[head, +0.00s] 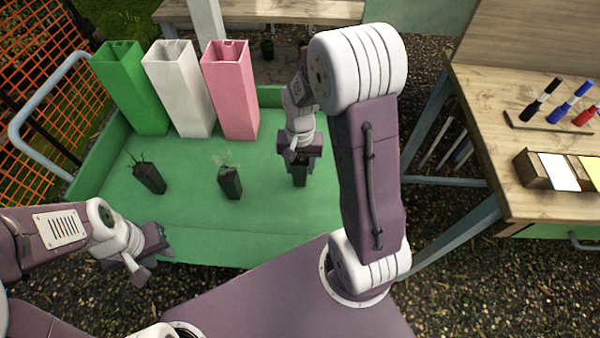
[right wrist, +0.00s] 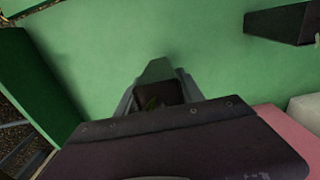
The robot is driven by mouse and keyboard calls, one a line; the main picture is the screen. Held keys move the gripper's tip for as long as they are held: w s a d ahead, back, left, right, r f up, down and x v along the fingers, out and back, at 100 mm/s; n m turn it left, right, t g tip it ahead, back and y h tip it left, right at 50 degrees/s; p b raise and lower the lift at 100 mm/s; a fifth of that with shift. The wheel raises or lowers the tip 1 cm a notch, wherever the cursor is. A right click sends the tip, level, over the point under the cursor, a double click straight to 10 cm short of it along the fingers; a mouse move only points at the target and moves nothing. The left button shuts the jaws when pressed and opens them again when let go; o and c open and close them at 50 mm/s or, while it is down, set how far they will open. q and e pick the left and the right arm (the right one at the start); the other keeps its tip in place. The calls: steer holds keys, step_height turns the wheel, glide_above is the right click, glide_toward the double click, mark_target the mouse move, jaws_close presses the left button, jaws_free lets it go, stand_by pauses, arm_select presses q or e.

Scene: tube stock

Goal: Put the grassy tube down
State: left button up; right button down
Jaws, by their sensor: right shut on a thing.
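My right gripper (head: 299,160) is over the right part of the green cart bed (head: 190,238), pointing down. It is shut on a dark tube (head: 300,180), which looks upright. In the right wrist view the tube (right wrist: 158,94) sits between the fingers with a little green at its top. I cannot tell whether its foot touches the bed. A dark tube with pale leafy growth (head: 230,183) stands in the middle of the bed, and another with a thin sprig (head: 150,178) stands to the left. My left gripper (head: 152,264) is low at the cart's near left edge; its jaws are unclear.
Three tall square bins, green (head: 132,90), white (head: 180,90) and pink (head: 232,90), stand at the back of the bed. A wooden table (head: 500,170) with markers and cards is at the right. Bare bed lies in front of the tubes.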

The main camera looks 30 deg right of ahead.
mark_target(300, 173)
step_height(300, 173, down, 3)
steer(key=shift+f+b, duration=0.15)
steer(key=shift+b, duration=0.25)
steer(key=shift+f, duration=0.15)
steer(key=c, duration=0.7)
jaws_free()
step_height(300, 173, up, 12)
steer(key=p, duration=0.4)
steer(key=shift+r, duration=0.2)
steer(key=s+a+f+n, duration=0.1)
steer(key=s+n, duration=0.1)
steer(key=s+a+f+n, duration=0.1)
steer(key=s+a+n, duration=0.1)
steer(key=s, duration=0.1)
steer(key=s+a+f+n+t, duration=0.1)
steer(key=s+n, duration=0.1)
steer(key=s, duration=0.1)
steer(key=shift+s+a+f, duration=0.1)
steer(key=shift+s+a, duration=0.15)
steer(key=shift+a, duration=0.1)
